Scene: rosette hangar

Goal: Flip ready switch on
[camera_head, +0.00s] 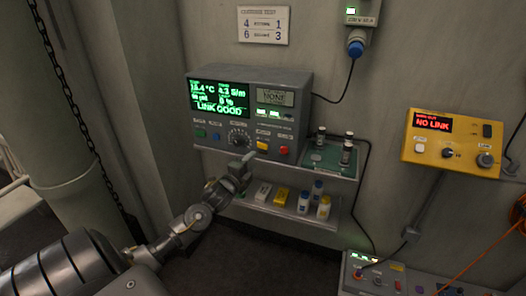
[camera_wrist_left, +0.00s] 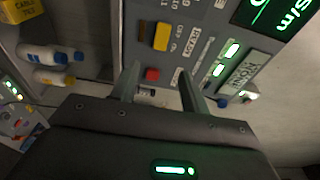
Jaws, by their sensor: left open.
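The grey console (camera_head: 293,85) stands on a wall shelf, its green screen (camera_head: 218,97) reading LINK GOOD. Its front has a dark knob (camera_head: 238,137), a yellow button (camera_head: 262,146) and a red button (camera_head: 283,150). My left gripper (camera_head: 244,161) is open and empty, just in front of the lower part of this panel. In the left wrist view, the red button (camera_wrist_left: 152,74) shows between its fingers, with the yellow button (camera_wrist_left: 161,37) beyond. My right gripper is not in view.
A yellow box (camera_head: 454,140) reading NO LINK hangs at right. A green tray (camera_head: 322,158) with vials stands beside the console. The lower shelf (camera_head: 290,213) holds bottles and small boxes. Another panel (camera_head: 400,278) sits at lower right. A chain (camera_head: 75,110) hangs at left.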

